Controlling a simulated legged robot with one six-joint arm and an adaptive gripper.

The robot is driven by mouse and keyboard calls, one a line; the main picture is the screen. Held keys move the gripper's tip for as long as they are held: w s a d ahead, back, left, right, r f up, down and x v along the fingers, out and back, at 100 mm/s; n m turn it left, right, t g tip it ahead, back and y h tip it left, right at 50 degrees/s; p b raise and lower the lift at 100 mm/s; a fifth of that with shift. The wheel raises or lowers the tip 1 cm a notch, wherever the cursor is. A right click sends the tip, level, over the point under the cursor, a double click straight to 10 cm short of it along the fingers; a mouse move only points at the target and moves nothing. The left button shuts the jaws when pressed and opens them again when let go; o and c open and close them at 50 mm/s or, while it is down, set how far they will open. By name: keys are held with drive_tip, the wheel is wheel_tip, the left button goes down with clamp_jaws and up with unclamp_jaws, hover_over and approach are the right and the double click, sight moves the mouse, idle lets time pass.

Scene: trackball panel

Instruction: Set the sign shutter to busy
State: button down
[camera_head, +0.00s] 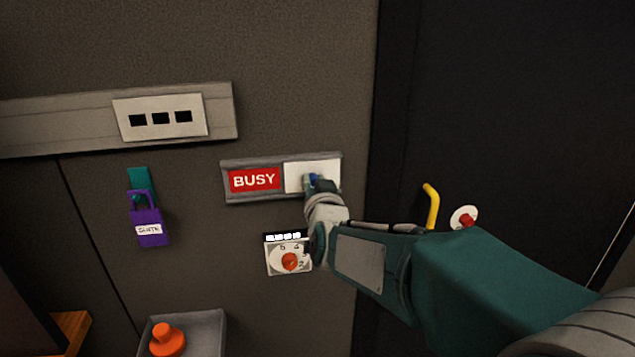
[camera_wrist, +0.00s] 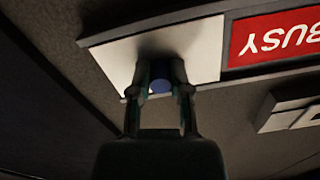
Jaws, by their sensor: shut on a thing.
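The sign (camera_head: 231,197) is a grey frame on the wall. Its left part shows a red panel with "BUSY" (camera_head: 255,180). A white shutter (camera_head: 298,178) covers its right part. The shutter has a small blue knob (camera_head: 314,180). My gripper (camera_head: 313,184) is at the knob, with its fingers shut around it. In the wrist view the picture is turned over: the white shutter (camera_wrist: 205,48) is at left, the red panel (camera_wrist: 270,38) at right, and the blue knob (camera_wrist: 160,84) sits between my fingertips (camera_wrist: 160,88). What lies behind the shutter is hidden.
A dial with a red knob (camera_head: 290,261) is just below the sign. A purple padlock (camera_head: 148,224) hangs at left, and an orange knob (camera_head: 167,338) is lower left. A yellow handle (camera_head: 432,206) and a red button (camera_head: 466,220) are to the right.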

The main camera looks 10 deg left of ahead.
drive_tip(key=shift+w+d, duration=0.1)
drive_tip(key=shift+d, duration=0.2)
drive_tip(key=shift+a, duration=0.35)
drive_tip(key=c, duration=0.9)
unclamp_jaws()
drive_tip(key=o, duration=0.3)
drive_tip(key=shift+d, duration=0.45)
